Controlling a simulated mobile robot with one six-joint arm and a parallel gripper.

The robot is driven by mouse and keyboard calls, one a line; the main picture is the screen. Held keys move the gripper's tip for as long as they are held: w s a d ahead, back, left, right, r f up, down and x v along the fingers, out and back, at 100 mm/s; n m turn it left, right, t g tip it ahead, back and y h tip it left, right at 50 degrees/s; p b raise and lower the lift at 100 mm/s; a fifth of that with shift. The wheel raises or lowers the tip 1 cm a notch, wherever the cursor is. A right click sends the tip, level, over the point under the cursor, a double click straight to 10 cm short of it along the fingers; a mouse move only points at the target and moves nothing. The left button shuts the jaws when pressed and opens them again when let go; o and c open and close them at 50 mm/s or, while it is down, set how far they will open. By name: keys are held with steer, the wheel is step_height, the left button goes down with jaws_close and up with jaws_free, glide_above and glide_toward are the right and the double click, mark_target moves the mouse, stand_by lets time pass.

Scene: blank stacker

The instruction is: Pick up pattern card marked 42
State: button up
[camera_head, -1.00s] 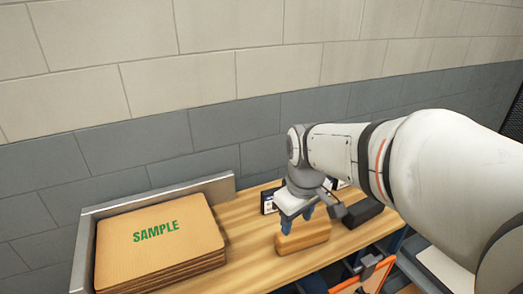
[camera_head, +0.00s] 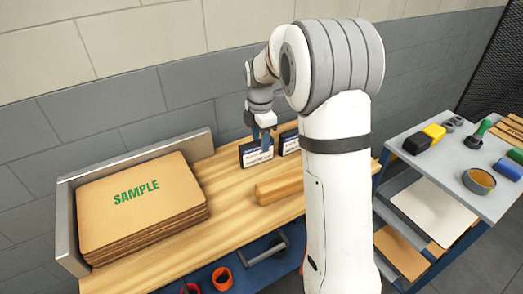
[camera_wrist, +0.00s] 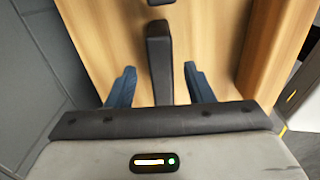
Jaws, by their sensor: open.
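Two upright cards with dark edges and white-and-blue faces stand on the wooden bench near the wall: a left card (camera_head: 256,153) and a right card (camera_head: 289,142). Their print is too small to read, so I cannot tell which is marked 42. My gripper (camera_head: 263,137) is over the left card, pointing down. In the wrist view my gripper (camera_wrist: 157,73) is open, with one blue finger on each side of a dark card edge (camera_wrist: 159,62). Gaps show on both sides. The end of another dark piece (camera_wrist: 160,2) shows beyond it.
A wooden block (camera_head: 278,187) lies just in front of the cards. A stack of SAMPLE boards (camera_head: 140,205) is at left inside a grey metal guard (camera_head: 66,225). A grey cart (camera_head: 450,165) with ink tins and tools stands at right.

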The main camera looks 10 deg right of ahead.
mark_target(257, 151)
steer(key=f, duration=0.2)
steer(key=a+f, duration=0.1)
steer(key=f, duration=0.2)
steer(key=shift+a+p, duration=0.1)
steer(key=shift+p, duration=0.2)
steer(key=shift+s, duration=0.1)
steer(key=shift+c, duration=0.2)
jaws_close()
